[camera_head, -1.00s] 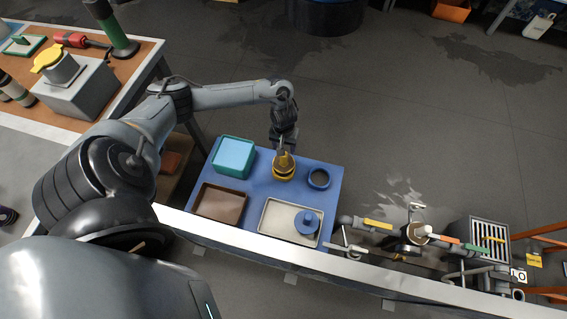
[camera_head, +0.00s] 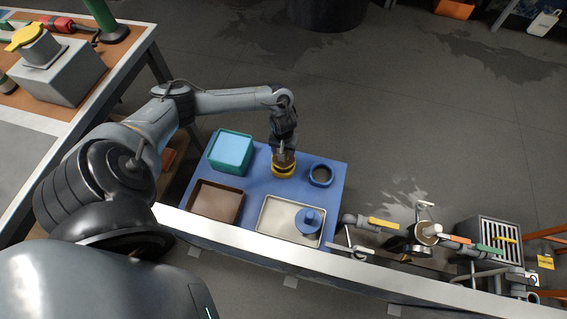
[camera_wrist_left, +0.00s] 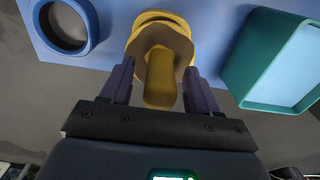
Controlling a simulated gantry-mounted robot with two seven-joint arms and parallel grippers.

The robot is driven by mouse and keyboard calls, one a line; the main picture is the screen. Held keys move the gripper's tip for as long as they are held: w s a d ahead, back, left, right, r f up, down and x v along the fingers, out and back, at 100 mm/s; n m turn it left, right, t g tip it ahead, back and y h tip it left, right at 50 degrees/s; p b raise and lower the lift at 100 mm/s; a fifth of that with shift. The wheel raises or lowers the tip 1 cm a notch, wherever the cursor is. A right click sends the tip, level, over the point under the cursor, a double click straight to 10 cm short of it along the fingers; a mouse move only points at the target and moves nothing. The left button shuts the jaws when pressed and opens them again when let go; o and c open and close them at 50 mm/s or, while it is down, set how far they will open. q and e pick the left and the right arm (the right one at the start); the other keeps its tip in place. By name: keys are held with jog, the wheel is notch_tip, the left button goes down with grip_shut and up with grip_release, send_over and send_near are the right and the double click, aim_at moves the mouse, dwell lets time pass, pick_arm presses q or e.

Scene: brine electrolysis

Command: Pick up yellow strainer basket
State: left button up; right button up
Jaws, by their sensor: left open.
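The yellow strainer basket (camera_head: 283,169) stands on the blue table (camera_head: 257,190), between a teal box and a blue ring. In the left wrist view the basket (camera_wrist_left: 160,78) shows a hexagonal brownish-yellow top with a yellow post pointing toward me. My left gripper (camera_head: 284,147) is above the basket, pointing down. In the left wrist view my left gripper (camera_wrist_left: 158,80) is open, with one finger on each side of the post and gaps visible between. The head view hides part of the basket behind the gripper. My right gripper is not in view.
On the blue table are a teal box (camera_head: 231,152), a blue ring (camera_head: 321,174), a brown tray (camera_head: 216,201) and a pale tray (camera_head: 269,221) with a blue knobbed lid (camera_head: 308,219). Pipework with valves (camera_head: 424,235) stands right of it. A white rail (camera_head: 370,277) runs along the front.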

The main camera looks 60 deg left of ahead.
pick_arm(q)
notch_tip(320, 180, down, 2)
jog(key=shift+f+b, duration=0.1)
jog(key=shift+b, duration=0.35)
grip_shut()
